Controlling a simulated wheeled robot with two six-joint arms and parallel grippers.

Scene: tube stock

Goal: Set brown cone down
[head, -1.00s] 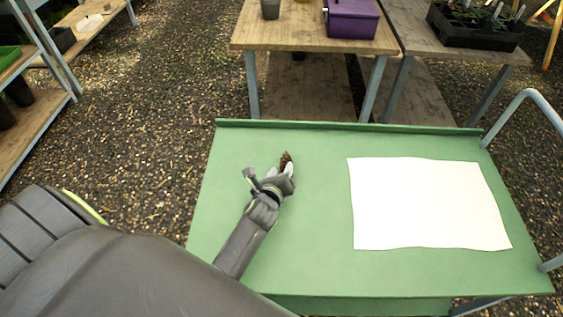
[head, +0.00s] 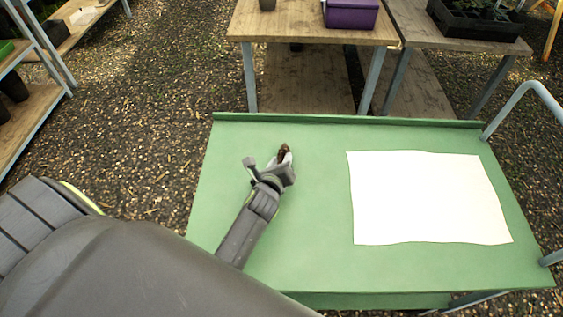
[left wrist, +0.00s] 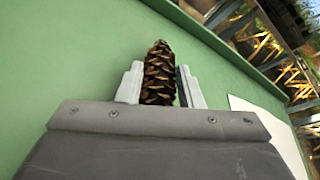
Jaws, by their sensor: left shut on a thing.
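The brown cone (head: 284,151) is a small scaly pine cone at the tip of my left gripper (head: 281,160), over the far left part of the green table top (head: 315,215). In the left wrist view the cone (left wrist: 159,72) stands between the two pale fingers of the left gripper (left wrist: 160,88), its tip pointing away. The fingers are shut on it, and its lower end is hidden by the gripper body. I cannot tell whether the cone touches the table. My right gripper is not in view.
A white sheet (head: 425,198) lies flat on the right half of the green table. A raised lip (head: 340,121) runs along its far edge. Beyond stand wooden benches (head: 310,30) with a purple box (head: 351,13) and a black plant tray (head: 478,22). The green surface around the gripper is clear.

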